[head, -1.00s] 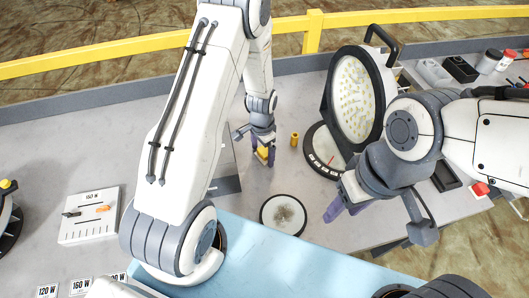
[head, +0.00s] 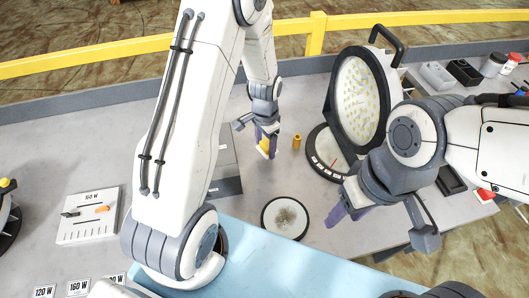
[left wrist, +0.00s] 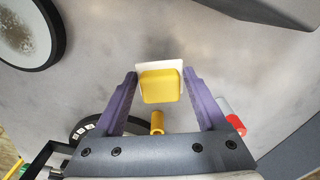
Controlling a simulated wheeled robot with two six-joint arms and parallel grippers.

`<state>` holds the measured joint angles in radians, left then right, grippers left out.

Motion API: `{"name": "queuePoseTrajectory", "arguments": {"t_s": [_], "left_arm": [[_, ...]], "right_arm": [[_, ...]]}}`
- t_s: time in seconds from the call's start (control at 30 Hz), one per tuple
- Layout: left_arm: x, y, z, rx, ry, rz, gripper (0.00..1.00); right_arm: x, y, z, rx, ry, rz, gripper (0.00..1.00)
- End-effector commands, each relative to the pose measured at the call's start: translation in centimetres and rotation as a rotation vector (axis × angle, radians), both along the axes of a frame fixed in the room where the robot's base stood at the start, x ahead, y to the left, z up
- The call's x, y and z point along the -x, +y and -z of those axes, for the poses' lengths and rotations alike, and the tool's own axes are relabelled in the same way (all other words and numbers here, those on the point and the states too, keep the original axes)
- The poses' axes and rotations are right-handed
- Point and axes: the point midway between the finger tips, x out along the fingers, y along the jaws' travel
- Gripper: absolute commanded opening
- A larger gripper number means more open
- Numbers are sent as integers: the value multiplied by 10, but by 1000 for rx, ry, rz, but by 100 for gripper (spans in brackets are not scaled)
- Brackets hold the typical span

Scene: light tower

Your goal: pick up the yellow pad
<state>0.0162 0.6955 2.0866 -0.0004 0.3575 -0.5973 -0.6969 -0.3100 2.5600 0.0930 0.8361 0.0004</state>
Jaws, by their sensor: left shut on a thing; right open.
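The yellow pad (head: 264,147) is a small yellow block with a white face. My left gripper (head: 267,144) is shut on it, and in the left wrist view the pad (left wrist: 160,86) sits between the two purple fingertips. The pad appears a little above the grey table, though its exact height is hard to judge. My right gripper (head: 347,210) is open and empty, over the table right of the round dish. Part of its fingers is hidden by its own wrist.
A small yellow cylinder (head: 297,142) stands right of the pad. A round lamp head with a handle (head: 360,88) stands further right on a dark base. A yellow rail (head: 400,18) runs behind the table.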

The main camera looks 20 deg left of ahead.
Motion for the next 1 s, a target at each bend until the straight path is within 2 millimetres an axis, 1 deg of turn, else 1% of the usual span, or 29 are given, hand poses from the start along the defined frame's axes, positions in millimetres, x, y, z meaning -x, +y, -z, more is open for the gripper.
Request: {"name": "queuePoseTrajectory", "arguments": {"t_s": [0.03, 0.2, 0.4, 0.5, 0.7, 1.0], "left_arm": [[-2, -15, -3, 1, -4, 11, 11], [-3, -50, -25, 1, -3, 11, 11], [-6, -84, -46, 1, -2, 8, 11], [-7, -97, -53, 1, -2, 7, 11], [-7, -111, -63, 0, 1, 5, 11], [-7, -114, -65, 0, 1, 3, 11]], "right_arm": [[0, 0, 6, 0, 0, 0, 50], [0, 0, 14, 0, 0, -1, 50], [0, 0, 21, 0, 0, -1, 50], [0, 0, 24, 0, 0, -1, 50], [0, 0, 26, 0, 0, -1, 50], [0, 0, 26, 0, 0, -1, 50]]}}
